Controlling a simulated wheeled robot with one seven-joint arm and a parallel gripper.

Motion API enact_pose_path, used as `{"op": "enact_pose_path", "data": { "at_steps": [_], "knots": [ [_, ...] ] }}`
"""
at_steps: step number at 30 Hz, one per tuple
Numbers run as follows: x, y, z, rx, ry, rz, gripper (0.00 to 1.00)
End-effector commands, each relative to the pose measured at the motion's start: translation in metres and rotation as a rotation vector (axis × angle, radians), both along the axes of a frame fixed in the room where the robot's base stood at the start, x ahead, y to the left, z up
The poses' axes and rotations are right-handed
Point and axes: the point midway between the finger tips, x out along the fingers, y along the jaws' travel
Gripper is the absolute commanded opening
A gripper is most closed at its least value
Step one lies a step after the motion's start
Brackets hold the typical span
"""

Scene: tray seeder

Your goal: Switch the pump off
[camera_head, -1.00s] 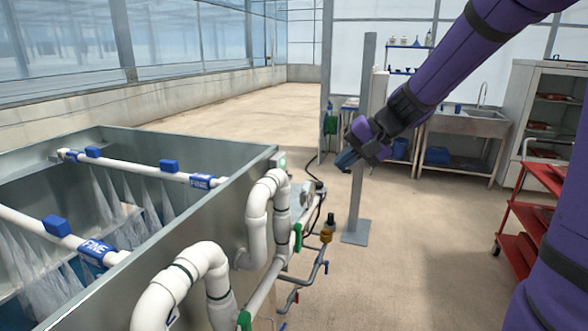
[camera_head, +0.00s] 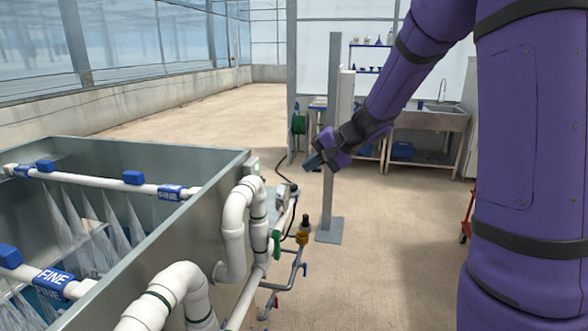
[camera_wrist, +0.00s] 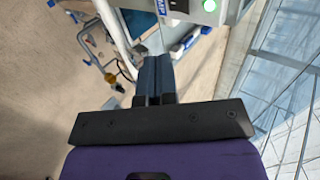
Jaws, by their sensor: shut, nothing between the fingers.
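The pump's switch box shows at the top edge of the wrist view, with a label (camera_wrist: 161,7) ending in "MP" and a lit green lamp (camera_wrist: 209,5). A dark part, perhaps the switch, sits beside the label, cut off by the frame's edge. In the head view a small green light (camera_head: 255,167) shows at the tank's right corner. My gripper (camera_head: 311,164) is shut and empty, to the right of that corner and apart from it. In the wrist view its closed fingers (camera_wrist: 154,65) point up the picture, below the box.
The metal tank (camera_head: 196,206) has spray bars with water falling inside. White pipes (camera_head: 233,230) and a valve (camera_head: 302,238) stick out on its right side. A grey post (camera_head: 331,140) stands behind my gripper. Open floor lies on the right.

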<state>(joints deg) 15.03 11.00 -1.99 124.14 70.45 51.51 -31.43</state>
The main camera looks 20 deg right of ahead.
Motion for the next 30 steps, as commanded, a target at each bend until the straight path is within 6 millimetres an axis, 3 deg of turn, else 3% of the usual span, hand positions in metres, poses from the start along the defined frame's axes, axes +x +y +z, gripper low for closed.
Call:
{"op": "enact_pose_path", "data": {
  "at_steps": [15,21,30],
  "knots": [
    [0.042,0.060,-0.058,0.002,0.003,0.002,0.00],
    [0.057,0.080,-0.052,0.000,0.000,0.002,0.00],
    [0.064,0.088,-0.051,0.001,0.001,0.000,0.00]
  ]
}}
